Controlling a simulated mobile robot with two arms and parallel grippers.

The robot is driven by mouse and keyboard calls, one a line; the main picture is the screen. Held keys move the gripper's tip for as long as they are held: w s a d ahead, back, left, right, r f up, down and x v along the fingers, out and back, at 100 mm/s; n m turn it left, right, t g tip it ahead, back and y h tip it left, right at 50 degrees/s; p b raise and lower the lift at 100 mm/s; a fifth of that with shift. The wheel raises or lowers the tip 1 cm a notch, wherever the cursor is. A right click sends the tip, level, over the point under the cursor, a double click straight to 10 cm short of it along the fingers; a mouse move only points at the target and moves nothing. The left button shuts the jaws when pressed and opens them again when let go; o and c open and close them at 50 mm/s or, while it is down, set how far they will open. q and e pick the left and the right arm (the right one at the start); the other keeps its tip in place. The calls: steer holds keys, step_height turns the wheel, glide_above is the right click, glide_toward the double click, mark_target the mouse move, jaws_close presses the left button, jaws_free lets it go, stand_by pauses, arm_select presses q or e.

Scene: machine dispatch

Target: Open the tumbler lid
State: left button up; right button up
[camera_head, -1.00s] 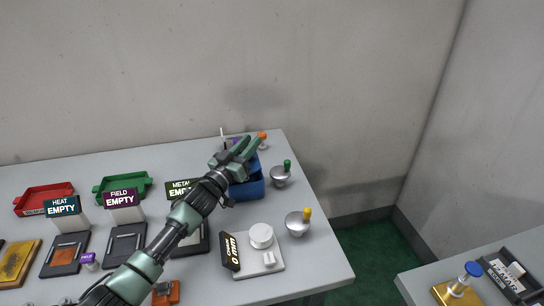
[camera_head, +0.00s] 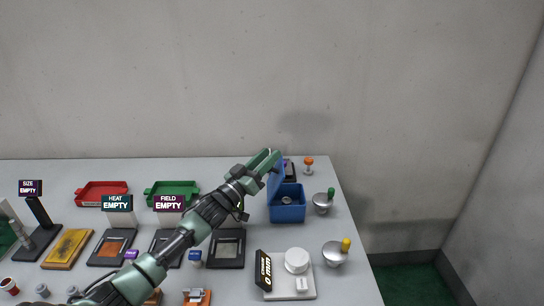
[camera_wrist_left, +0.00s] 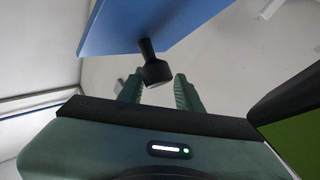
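The tumbler is a blue box (camera_head: 287,213) near the right end of the table. Its blue lid (camera_head: 277,174) stands raised, and a small roundish grey thing shows inside the box. My left gripper (camera_head: 268,158) is at the lid's upper left side in the head view. In the left wrist view, the blue lid (camera_wrist_left: 150,22) carries a black knob (camera_wrist_left: 156,72). The open fingers of my left gripper (camera_wrist_left: 158,92) are on either side of the knob's end, with a gap showing. Whether either finger touches it I cannot tell. My right gripper is not in view.
Metal bowls with a green knob (camera_head: 322,203) and a yellow knob (camera_head: 335,255) stand right of the box. A white scale (camera_head: 297,278) stands in front. Green (camera_head: 171,192) and red (camera_head: 101,192) trays lie at the back left. The wall is behind.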

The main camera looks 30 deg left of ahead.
arm_select(q)
steer(key=shift+o, duration=0.2)
steer(key=shift+w+f, duration=0.3)
steer(key=shift+f, duration=0.05)
step_height(320, 180, up, 20)
steer(key=b, duration=0.2)
steer(key=shift+d, duration=0.15)
